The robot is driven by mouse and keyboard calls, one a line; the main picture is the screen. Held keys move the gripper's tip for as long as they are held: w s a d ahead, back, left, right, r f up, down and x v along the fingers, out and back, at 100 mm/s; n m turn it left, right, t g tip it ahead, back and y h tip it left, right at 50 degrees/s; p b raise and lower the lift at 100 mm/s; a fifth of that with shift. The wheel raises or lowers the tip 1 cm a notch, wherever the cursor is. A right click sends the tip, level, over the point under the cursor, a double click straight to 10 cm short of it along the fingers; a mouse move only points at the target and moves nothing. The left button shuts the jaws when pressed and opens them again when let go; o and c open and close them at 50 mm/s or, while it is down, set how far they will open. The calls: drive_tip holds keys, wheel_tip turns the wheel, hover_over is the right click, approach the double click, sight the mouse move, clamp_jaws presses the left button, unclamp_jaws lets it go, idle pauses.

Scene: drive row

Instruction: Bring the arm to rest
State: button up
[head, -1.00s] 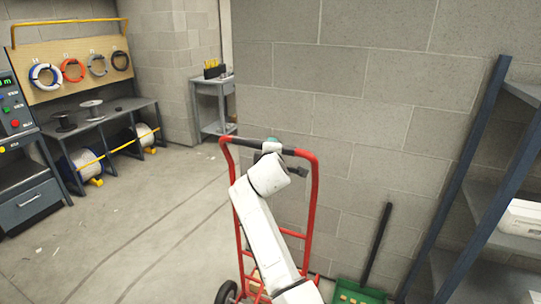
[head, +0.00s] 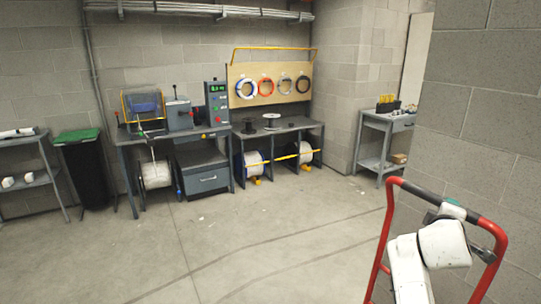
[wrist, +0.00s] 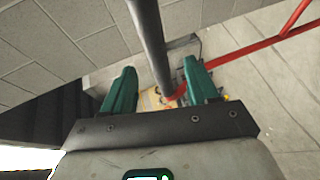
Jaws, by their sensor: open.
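My white arm (head: 441,244) reaches up at the lower right of the head view, bent at the wrist beside the red hand truck (head: 389,222). My gripper (wrist: 160,68) is open in the wrist view, its two teal fingers apart. The truck's dark handle bar (wrist: 150,40) runs between the fingers, with a gap on each side. In the head view the gripper is mostly hidden behind my arm; a bit of teal shows at the handle.
A block wall (head: 480,120) stands close behind the truck on the right. A small grey side table (head: 372,120), a workbench with cable reels (head: 290,127), a machine bench and a green-lidded bin (head: 80,136) line the back. The floor at centre and left is clear.

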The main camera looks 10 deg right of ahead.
drive_tip(key=s+a+f+m+g+y, duration=0.1)
drive_tip(key=s+a+f+y, duration=0.1)
drive_tip(key=s+a+f, duration=0.4)
drive_tip(key=s+a+f+m+g+y, duration=0.2)
drive_tip(key=s+f, duration=0.2)
drive_tip(key=f, duration=0.4)
drive_tip(key=s+a+f+m+g+y, duration=0.1)
drive_tip(key=s+a+f+y, duration=0.1)
drive_tip(key=s+a+f, duration=0.4)
drive_tip(key=s+a+f+m+g+y, duration=0.1)
drive_tip(key=s+a+f, duration=0.2)
drive_tip(key=s, duration=0.4)
drive_tip(key=s+a+f+m+g+y, duration=0.1)
drive_tip(key=s+a+f+g+y, duration=0.1)
drive_tip(key=s+a, duration=0.3)
drive_tip(key=s+a+f+m+g+y, duration=0.1)
drive_tip(key=s+a+f+g+y, duration=0.1)
drive_tip(key=s, duration=0.9)
drive_tip(key=shift+a+f+m, duration=0.3)
drive_tip(key=shift+a+f, duration=0.55)
drive_tip(key=shift+a, duration=0.35)
drive_tip(key=shift+w, duration=0.1)
